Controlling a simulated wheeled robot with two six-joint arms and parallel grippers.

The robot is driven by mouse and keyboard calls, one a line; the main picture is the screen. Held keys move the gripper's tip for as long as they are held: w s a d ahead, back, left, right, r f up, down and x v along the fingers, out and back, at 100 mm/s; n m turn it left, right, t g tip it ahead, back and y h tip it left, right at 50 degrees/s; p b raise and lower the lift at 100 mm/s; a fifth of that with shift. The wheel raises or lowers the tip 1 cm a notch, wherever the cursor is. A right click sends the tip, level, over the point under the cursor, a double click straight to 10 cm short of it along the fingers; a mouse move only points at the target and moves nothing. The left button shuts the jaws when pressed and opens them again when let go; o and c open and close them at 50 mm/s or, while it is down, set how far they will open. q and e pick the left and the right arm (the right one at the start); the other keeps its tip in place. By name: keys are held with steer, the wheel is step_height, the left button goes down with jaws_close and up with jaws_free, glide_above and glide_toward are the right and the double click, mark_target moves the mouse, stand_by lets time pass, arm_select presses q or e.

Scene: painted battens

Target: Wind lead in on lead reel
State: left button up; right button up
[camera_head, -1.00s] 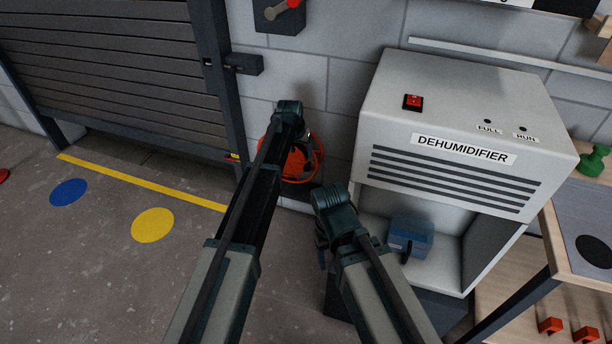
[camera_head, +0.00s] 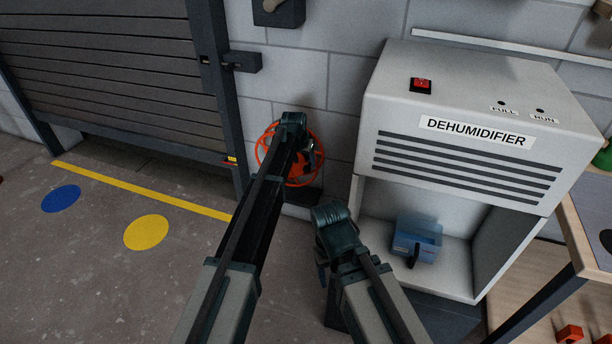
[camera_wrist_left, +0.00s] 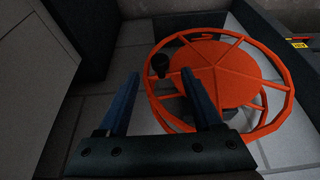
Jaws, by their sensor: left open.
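The lead reel (camera_head: 303,168) is an orange spoked wheel low by the wall, between the shutter post and the dehumidifier. In the left wrist view the reel (camera_wrist_left: 215,75) shows its orange disc, rim and a dark crank knob (camera_wrist_left: 159,66). My left gripper (camera_wrist_left: 160,95) is open, its two blue fingers apart, with the knob beyond and between the tips. I cannot see it touching the knob. In the head view my left gripper (camera_head: 308,150) is in front of the reel and hides part of it. My right gripper (camera_head: 322,265) is mostly hidden behind its own wrist. No lead can be made out.
A white dehumidifier (camera_head: 470,130) stands close on the right, with a blue container (camera_head: 416,240) in its open bay. A dark shutter (camera_head: 115,70) is at the left.

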mark_target(306, 168)
arm_select(q)
steer(key=b+x, duration=0.4)
steer(key=x, duration=0.1)
steer(key=shift+w+f, duration=0.1)
steer(key=shift+f, duration=0.1)
jaws_close()
stand_by(1.2)
